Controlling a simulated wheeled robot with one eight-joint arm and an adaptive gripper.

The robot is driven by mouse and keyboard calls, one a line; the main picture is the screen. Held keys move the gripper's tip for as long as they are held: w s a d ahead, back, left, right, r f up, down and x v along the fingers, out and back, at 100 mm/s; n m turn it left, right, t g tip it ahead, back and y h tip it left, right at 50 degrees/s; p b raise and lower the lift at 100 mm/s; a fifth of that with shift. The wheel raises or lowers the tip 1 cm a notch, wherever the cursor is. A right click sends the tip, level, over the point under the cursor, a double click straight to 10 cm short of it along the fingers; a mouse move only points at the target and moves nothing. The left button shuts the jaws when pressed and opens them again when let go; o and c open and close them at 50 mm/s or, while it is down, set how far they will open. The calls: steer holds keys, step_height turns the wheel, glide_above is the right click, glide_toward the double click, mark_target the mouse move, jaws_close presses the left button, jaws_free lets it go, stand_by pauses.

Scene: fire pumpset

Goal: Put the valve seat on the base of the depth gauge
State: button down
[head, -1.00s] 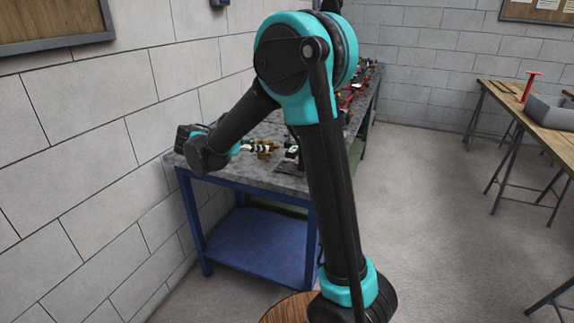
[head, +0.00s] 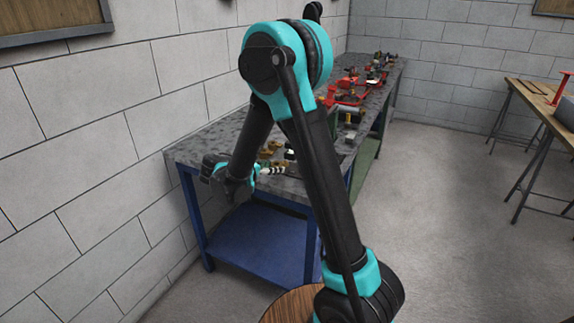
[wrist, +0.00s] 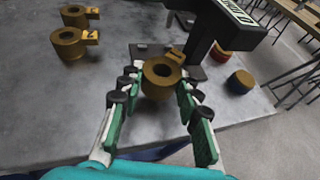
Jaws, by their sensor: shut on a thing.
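In the wrist view my gripper (wrist: 160,95) is shut on a brass ring-shaped valve seat (wrist: 162,78), with a small tag on its far side. The green finger pads lie on its left and right. The depth gauge (wrist: 232,22), black with a white label, stands just beyond it at the upper right. Its dark flat base (wrist: 143,52) lies on the grey table behind the held seat, which partly hides it. The seat appears in front of the base; I cannot tell its height above the table. In the head view my gripper (head: 270,170) is small at the bench's near end.
Two more tagged brass rings (wrist: 70,42) (wrist: 76,12) stand at the left in the wrist view. A brass and blue cylinder (wrist: 240,82) and a brass and red one (wrist: 221,52) stand right, near the table edge. Red parts (head: 345,92) crowd the bench further back.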

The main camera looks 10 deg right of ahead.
mark_target(287, 169)
steer(key=w+d, duration=0.2)
steer(key=d, duration=0.1)
steer(key=w+d, duration=0.2)
steer(key=d, duration=0.1)
steer(key=shift+a+f, duration=0.25)
steer(key=shift+f, duration=0.3)
steer(key=shift+s+f, duration=0.1)
steer(key=shift+f, duration=0.05)
steer(key=c, duration=1.3)
jaws_free()
steer(key=shift+f, duration=0.15)
steer(key=shift+c, duration=0.2)
steer(key=v, duration=1.2)
steer(key=shift+r, duration=0.25)
